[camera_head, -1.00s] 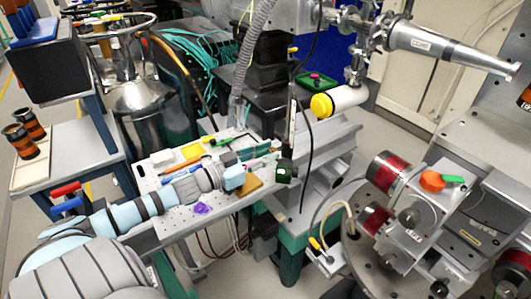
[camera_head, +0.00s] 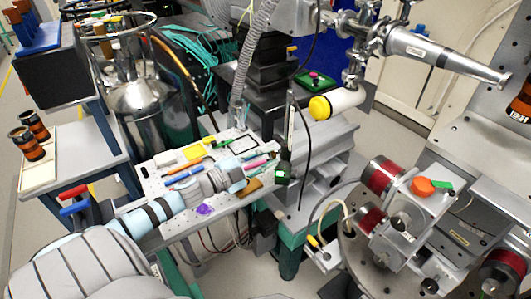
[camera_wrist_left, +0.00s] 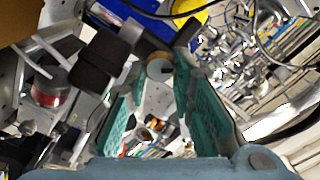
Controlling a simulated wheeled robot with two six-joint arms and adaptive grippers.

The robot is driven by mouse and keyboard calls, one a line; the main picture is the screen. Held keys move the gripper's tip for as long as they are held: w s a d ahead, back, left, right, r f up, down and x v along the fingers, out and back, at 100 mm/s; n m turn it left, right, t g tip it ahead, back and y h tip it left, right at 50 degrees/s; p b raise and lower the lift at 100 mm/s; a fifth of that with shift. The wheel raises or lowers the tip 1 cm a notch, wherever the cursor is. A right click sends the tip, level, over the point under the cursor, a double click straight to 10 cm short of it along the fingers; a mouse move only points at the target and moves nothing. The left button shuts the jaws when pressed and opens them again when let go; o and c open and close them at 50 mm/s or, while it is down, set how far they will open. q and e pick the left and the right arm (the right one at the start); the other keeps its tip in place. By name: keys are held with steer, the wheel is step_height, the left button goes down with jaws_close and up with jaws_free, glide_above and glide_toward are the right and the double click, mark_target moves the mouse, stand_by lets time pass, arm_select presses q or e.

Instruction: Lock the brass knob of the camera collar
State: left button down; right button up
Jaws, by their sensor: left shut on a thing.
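My left arm comes in from the left in the head view, over the perforated board. Its gripper (camera_head: 283,171) is small there, beside the dark vertical post (camera_head: 291,125), and its fingertips are hard to make out. In the left wrist view, the two teal-padded fingers of this gripper (camera_wrist_left: 162,78) close in on a small round brass-toned knob (camera_wrist_left: 159,67). The fingers are shut on it. A dark cylindrical body (camera_wrist_left: 98,60), possibly part of the camera or its collar, is to its left. The collar is not clear in either view. My right gripper is in neither view.
The perforated board (camera_head: 152,187) carries pens, a yellow block (camera_head: 194,152) and a purple piece (camera_head: 204,209). Red-banded cylinders (camera_head: 383,176) stand at the right. A dark cable hangs beside the post.

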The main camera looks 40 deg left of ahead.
arm_select(q)
steer(key=m+p, duration=0.1)
steer(key=m, duration=0.2)
steer(key=shift+m, duration=0.3)
steer(key=shift+f+m+p, duration=0.15)
steer(key=shift+m+p, duration=0.35)
steer(key=shift+m, duration=1.3)
steer(key=c, duration=1.4)
jaws_free()
steer(key=v, duration=1.2)
steer(key=shift+s, duration=0.1)
